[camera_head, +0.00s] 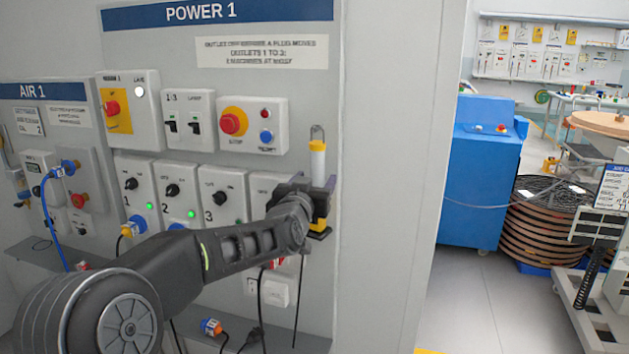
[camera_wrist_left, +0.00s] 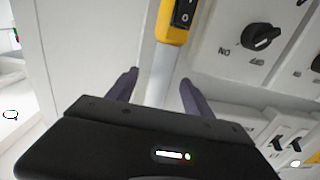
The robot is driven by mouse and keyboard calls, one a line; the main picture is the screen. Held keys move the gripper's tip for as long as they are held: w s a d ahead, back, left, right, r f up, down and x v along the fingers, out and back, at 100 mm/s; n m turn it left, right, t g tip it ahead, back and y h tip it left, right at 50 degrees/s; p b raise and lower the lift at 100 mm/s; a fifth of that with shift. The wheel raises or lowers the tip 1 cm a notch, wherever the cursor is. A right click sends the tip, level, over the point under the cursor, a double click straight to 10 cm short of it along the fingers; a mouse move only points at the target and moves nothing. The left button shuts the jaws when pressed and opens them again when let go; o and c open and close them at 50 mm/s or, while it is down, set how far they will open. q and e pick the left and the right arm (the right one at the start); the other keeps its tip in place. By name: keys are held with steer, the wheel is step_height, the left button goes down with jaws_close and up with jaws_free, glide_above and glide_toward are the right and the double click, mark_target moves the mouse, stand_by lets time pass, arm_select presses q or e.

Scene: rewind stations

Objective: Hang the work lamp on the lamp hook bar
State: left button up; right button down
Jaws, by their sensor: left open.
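The work lamp (camera_head: 317,162) is upright in front of the right edge of the POWER 1 panel, with a pale tube, yellow parts and a wire hook at its top. My left gripper (camera_head: 318,186) is at the lamp's middle and hides part of it. In the left wrist view the lamp's pale tube (camera_wrist_left: 162,76) and its yellow part with a black switch (camera_wrist_left: 178,20) show. The open fingers (camera_wrist_left: 158,82) lie on either side of the tube. I cannot tell what bears the lamp. The lamp hook bar cannot be made out. My right gripper is not in view.
The POWER 1 panel carries a red stop button (camera_head: 233,122), switch boxes and numbered outlets close to my left arm. Cables hang below. The AIR 1 panel (camera_head: 60,130) is at the left. A blue cabinet (camera_head: 480,180) and stacked coils (camera_head: 540,225) stand right, beyond open floor.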

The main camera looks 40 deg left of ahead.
arm_select(q)
steer(key=b+v, duration=0.1)
steer(key=v, duration=0.6)
steer(key=shift+s+b, duration=0.3)
steer(key=shift+s, duration=0.05)
steer(key=shift+d+r, duration=0.1)
steer(key=d+f+g+h, duration=0.2)
steer(key=d+f, duration=0.4)
steer(key=f, duration=0.7)
steer(key=s+d+f+g+h, duration=0.1)
steer(key=d+f+g+h, duration=0.2)
steer(key=d+f, duration=0.7)
steer(key=d+f+g+h, duration=0.2)
steer(key=d+f, duration=0.1)
steer(key=f, duration=1.3)
steer(key=s+d+f+m+g+h, duration=0.1)
steer(key=s+d+f+g, duration=0.3)
steer(key=s+d+f, duration=0.5)
steer(key=s+d+f+m+g+h, duration=0.1)
steer(key=s+d+f+g+h, duration=0.2)
steer(key=s+d+f, duration=0.7)
steer(key=s+f+g, duration=0.2)
steer(key=s+f, duration=0.1)
steer(key=s, duration=0.4)
steer(key=shift+s+d+m, duration=0.2)
steer(key=shift+s+m, duration=0.1)
